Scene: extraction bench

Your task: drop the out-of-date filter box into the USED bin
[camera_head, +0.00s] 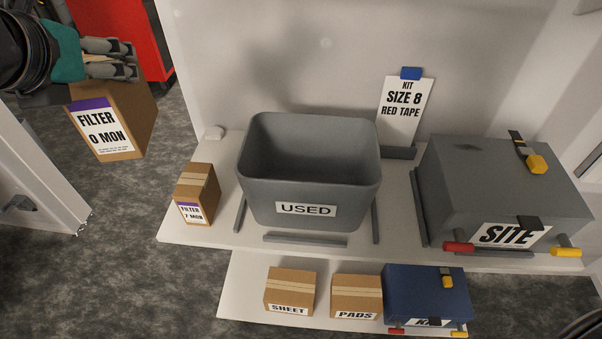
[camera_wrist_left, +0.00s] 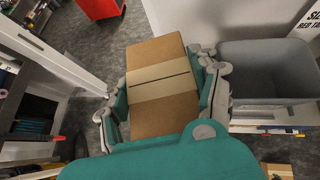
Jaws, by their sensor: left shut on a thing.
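My left gripper (camera_head: 112,58) is shut on a brown filter box labelled FILTER 0 MON (camera_head: 133,112), with a purple strip on its label. It holds the box in the air over the floor, left of the shelf. The box also shows between the fingers in the left wrist view (camera_wrist_left: 160,85). The grey USED bin (camera_head: 305,210) stands open on the shelf to the right and looks empty. Its grey wall shows at the right of the left wrist view (camera_wrist_left: 268,72). A second box, labelled FILTER 7 MON (camera_head: 196,193), stands on the shelf left of the bin.
A grey SITE case (camera_head: 505,185) and a SIZE 8 RED TAPE card (camera_head: 403,110) stand right of the bin. Below are SHEET (camera_head: 290,291) and PADS (camera_head: 356,296) boxes and a blue case (camera_head: 428,291). A white panel (camera_head: 38,170) stands at the left.

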